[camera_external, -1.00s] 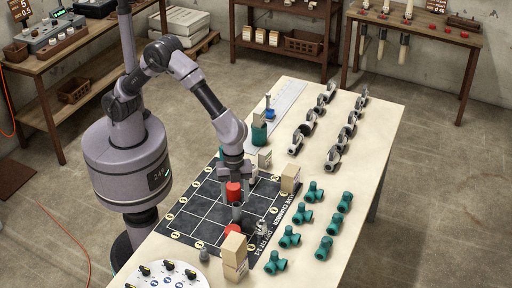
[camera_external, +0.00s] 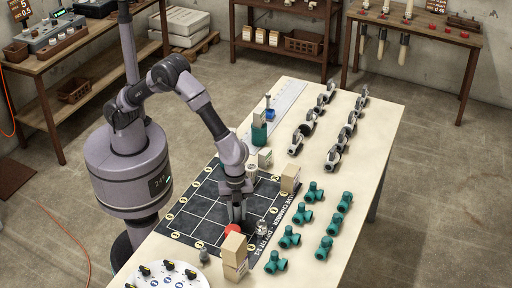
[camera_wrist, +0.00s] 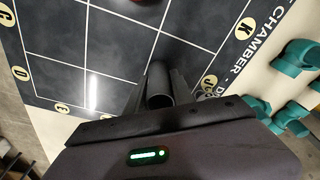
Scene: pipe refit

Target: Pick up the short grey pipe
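The short grey pipe (camera_wrist: 160,88) stands between the two fingers of my gripper (camera_wrist: 160,96) in the wrist view, seen nearly end-on with its dark open mouth. The fingers flank it closely on the left and right. I cannot tell whether they touch it. In the external view my gripper (camera_external: 237,212) points down, low over the near part of the black gridded mat (camera_external: 196,212). Its fingers and the pipe blend together there.
A red round part (camera_external: 232,230) lies just in front of my gripper. Stacked tan boxes (camera_external: 235,248) stand near it, and another box (camera_external: 290,179) is farther back. Green fittings (camera_external: 290,237) fill the right side. A white round panel (camera_external: 165,276) is at the near left.

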